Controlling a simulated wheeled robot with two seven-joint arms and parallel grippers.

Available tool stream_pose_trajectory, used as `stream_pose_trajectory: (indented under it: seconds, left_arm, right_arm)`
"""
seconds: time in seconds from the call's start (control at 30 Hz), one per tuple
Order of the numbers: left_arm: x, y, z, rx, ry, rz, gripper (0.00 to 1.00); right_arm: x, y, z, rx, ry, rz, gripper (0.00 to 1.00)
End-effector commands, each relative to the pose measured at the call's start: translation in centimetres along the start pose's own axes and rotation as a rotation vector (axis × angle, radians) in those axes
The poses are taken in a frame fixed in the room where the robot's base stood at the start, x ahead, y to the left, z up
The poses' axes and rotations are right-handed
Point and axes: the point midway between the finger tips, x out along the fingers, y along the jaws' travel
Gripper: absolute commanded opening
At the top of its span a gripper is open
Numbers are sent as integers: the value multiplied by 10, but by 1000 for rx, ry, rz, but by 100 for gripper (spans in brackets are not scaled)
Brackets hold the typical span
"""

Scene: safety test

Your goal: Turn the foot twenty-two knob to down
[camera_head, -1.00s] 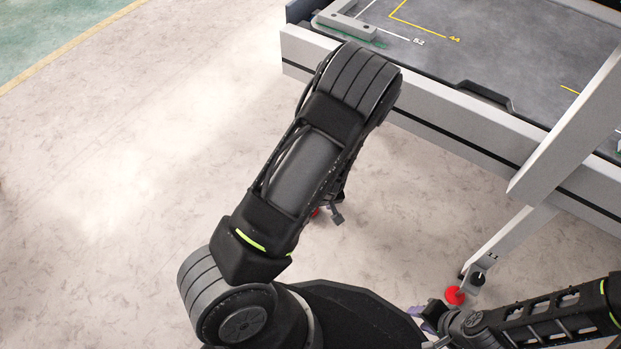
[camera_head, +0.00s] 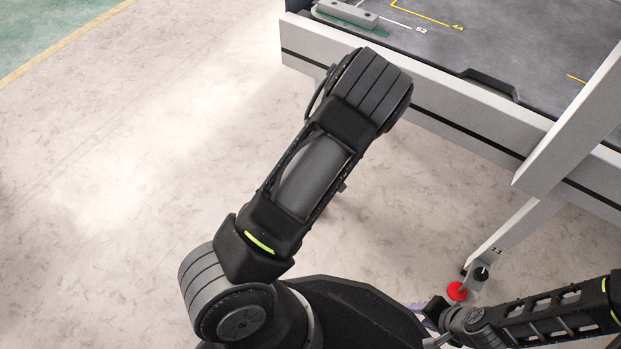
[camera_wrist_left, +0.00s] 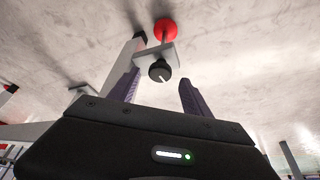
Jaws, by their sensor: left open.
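In the left wrist view, a round black knob (camera_wrist_left: 159,71) with a white line on its face sits on a pale bracket (camera_wrist_left: 150,55) by a red foot disc (camera_wrist_left: 165,29). The line slants to the lower right. No number is readable there. My left gripper (camera_wrist_left: 160,80) is open, and its purple fingers flank the knob in the picture, with no visible contact. In the head view my left arm hides its gripper. My right gripper (camera_head: 430,311) shows only partly at the lower right, and its jaw opening is unclear.
A grey-topped table (camera_head: 445,62) with a pale frame stands at the upper right. A foot marked 11 has a black knob (camera_head: 481,273) and a red disc (camera_head: 457,291), close to my right gripper. The floor at left is clear.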

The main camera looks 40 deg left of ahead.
Motion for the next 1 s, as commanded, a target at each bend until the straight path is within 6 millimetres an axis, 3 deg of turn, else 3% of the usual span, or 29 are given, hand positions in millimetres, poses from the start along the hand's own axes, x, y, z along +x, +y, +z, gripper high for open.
stream_pose_trajectory:
  seconds: [0.03,0.2,0.5,1.0]
  left_arm:
    - [12,0,2,-1,0,-1,57]
    - [26,0,1,0,-1,0,57]
    - [27,0,0,1,-1,0,57]
    - [26,0,0,0,-1,0,17]
  right_arm:
    - [8,3,0,0,1,-1,36]
    - [12,4,-1,1,1,-3,36]
    - [12,4,-1,1,1,-3,36]
    - [12,4,-1,1,0,-3,36]
